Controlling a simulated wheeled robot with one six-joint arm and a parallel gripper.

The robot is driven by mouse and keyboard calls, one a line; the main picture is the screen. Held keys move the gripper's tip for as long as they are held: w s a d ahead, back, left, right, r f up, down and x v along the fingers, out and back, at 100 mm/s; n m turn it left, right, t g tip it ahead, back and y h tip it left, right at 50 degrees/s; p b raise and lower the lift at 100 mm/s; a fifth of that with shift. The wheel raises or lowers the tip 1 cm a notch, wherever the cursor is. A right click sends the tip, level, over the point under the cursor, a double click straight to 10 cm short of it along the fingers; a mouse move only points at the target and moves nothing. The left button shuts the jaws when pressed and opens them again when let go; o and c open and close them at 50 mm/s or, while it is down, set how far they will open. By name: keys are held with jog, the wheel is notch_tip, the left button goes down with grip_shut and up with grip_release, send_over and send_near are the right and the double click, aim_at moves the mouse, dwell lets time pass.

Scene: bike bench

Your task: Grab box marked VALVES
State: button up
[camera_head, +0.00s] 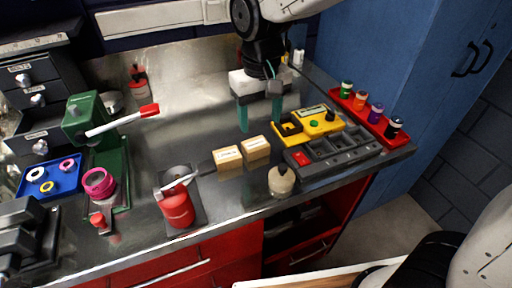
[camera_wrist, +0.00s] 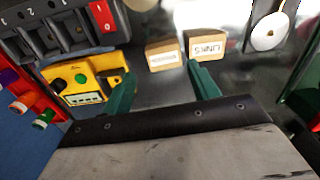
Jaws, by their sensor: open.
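Two small cardboard boxes stand side by side on the metal bench. I cannot make out VALVES on either. My gripper (camera_head: 259,114) is open and empty, green fingers pointing down, behind the boxes and apart from them. In the wrist view the fingertips (camera_wrist: 161,74) frame the unread box.
Right of the boxes are a yellow device (camera_head: 309,124) and a grey compartment tray (camera_head: 334,152). A red rack (camera_head: 371,117) of small bottles lines the right edge. A cream bottle (camera_head: 281,181) and a red can (camera_head: 177,207) stand in front. A green press (camera_head: 110,150) stands left.

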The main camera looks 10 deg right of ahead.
aim_at(258, 147)
jog(key=shift+w+a+f, duration=0.1)
jog(key=shift+a+f, duration=0.2)
jog(key=shift+f, duration=0.15)
notch_tip(258, 147, down, 7)
jog(key=shift+d+f, duration=0.1)
jog(key=c, duration=0.7)
